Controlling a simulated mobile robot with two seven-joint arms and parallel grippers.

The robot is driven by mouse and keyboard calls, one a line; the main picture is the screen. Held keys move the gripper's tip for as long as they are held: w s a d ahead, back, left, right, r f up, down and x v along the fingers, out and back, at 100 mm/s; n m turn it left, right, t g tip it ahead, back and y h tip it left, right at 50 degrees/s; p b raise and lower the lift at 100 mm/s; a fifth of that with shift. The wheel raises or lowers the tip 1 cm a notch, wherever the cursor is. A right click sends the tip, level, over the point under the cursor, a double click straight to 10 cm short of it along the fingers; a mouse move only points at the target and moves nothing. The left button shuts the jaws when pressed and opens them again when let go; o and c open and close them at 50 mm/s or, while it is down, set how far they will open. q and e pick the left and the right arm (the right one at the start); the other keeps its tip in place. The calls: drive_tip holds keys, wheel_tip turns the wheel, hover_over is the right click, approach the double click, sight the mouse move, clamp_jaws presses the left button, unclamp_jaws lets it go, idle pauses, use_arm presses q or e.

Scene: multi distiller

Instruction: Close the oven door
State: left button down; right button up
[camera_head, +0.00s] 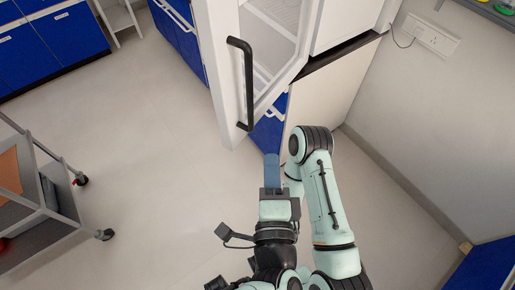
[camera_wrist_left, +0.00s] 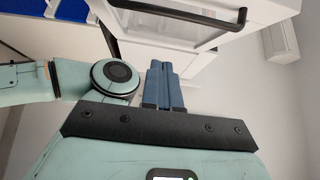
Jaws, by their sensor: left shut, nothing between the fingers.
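The white oven door (camera_head: 222,75) with a glass window stands swung open at the top middle of the head view, and its black bar handle (camera_head: 246,85) faces me. The white oven body (camera_head: 342,20) is behind it to the right. My left gripper (camera_head: 272,158) has blue fingers that are shut and empty. It is below the door's lower corner, apart from the handle. In the left wrist view the closed fingers (camera_wrist_left: 161,68) point toward the door (camera_wrist_left: 165,28), with the handle (camera_wrist_left: 185,18) above them. My right gripper is not seen.
Blue cabinets (camera_head: 50,45) stand at the upper left. A grey trolley (camera_head: 45,215) is at the left edge. A white panel (camera_head: 335,92) under the oven and the wall (camera_head: 430,120) bound the right side. The floor (camera_head: 150,150) between trolley and oven is clear.

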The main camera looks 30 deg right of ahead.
use_arm(q)
drive_tip(key=w+a+x, duration=0.1)
drive_tip(key=a+x, duration=0.1)
drive_tip(key=x, duration=1)
drive_tip(key=shift+w+a+b, duration=0.2)
drive_tip(key=shift+b, duration=0.2)
drive_tip(key=shift+w+a, duration=0.1)
